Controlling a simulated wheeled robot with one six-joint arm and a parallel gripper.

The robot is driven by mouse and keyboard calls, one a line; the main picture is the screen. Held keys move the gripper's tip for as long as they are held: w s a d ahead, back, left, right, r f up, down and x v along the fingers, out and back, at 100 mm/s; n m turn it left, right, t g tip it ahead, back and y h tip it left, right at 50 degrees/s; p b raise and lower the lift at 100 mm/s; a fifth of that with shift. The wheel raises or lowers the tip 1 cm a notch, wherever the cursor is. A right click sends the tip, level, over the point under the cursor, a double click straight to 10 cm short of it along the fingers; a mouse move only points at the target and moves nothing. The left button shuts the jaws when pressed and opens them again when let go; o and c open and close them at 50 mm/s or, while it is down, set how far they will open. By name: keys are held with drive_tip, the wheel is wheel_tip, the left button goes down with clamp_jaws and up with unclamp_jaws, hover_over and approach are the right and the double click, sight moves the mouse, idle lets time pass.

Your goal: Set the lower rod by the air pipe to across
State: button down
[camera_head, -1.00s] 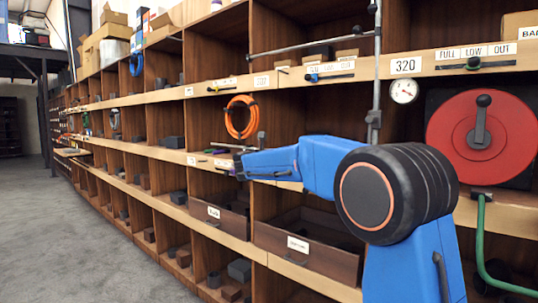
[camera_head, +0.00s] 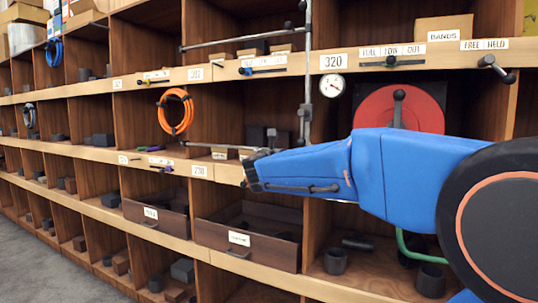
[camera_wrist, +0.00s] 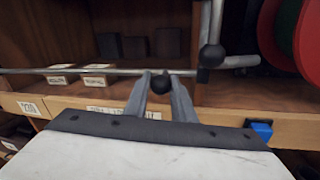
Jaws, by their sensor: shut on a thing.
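The air pipe (camera_head: 307,70) is a grey upright pipe with a round white gauge on the shelf front. The lower rod (camera_head: 225,147) is thin and grey and lies level, running left from near the pipe's foot; it also crosses the wrist view (camera_wrist: 70,71). A black ball knob (camera_wrist: 163,80) shows just below the rod. My gripper (camera_wrist: 163,86) has its two fingers closed on this knob. A second black knob (camera_wrist: 211,55) sits on the pipe fitting, right of my fingers. My arm hides part of the lower rod's right side in the head view.
The upper rod (camera_head: 235,41) runs above, left of the pipe. A red disc (camera_head: 385,105) with a black lever stands to the right. Small labelled blocks (camera_wrist: 62,80) lie behind the lower rod. Open drawers (camera_head: 250,235) stick out below. Grey floor (camera_head: 35,255) is clear at left.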

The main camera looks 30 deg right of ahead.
drive_tip(key=shift+s+d+f, duration=0.1)
drive_tip(key=shift+s+d, duration=0.35)
drive_tip(key=shift+s, duration=0.15)
drive_tip(key=c, duration=1.5)
unclamp_jaws()
drive_tip(key=shift+s+d, duration=0.1)
drive_tip(key=shift+s, duration=0.05)
drive_tip(key=v, duration=1.7)
drive_tip(key=shift+s, duration=0.1)
